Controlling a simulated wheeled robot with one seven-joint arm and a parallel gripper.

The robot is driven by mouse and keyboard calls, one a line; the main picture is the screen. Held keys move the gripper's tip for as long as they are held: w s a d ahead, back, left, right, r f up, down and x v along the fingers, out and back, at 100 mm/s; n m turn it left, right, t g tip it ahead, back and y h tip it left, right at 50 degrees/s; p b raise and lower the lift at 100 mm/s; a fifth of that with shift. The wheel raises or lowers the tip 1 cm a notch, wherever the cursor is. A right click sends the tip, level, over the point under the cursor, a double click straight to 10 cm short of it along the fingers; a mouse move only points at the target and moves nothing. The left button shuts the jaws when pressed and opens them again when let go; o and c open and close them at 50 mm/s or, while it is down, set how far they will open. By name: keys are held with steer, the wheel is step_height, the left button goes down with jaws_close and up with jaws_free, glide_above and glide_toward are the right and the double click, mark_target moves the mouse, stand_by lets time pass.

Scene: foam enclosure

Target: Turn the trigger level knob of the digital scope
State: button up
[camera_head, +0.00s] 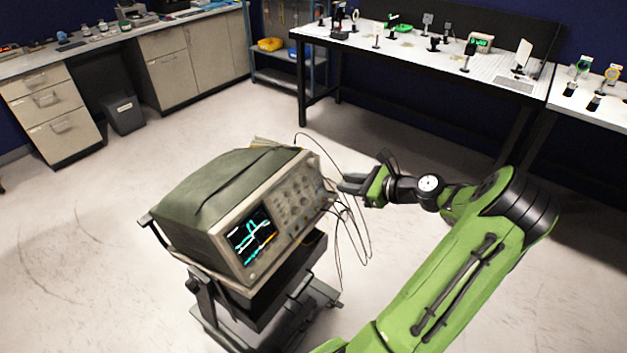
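The digital scope (215,205) sits tilted on a cart, with a green cover on top. Its lit screen (252,237) shows cyan traces at the lower left of its front panel. The control panel (297,198) with several small knobs is to the right of the screen. The knobs are too small to tell which is the trigger level knob. My gripper (343,184) is just right of the panel's right end, with its fingers pointing left toward it. I cannot tell whether the fingertips touch the panel, or how far apart they are.
Thin dark cables (352,232) hang from the scope's front, below my gripper. The scope's cart (265,305) stands on open pale floor. A white-topped bench (400,52) with small optics stands at the back. Cabinets (50,115) and a grey bin (124,113) are at the left.

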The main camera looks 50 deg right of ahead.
mark_target(308, 179)
steer(key=b+x, duration=0.1)
steer(key=x, duration=1.1)
steer(key=shift+a, duration=0.15)
jaws_close()
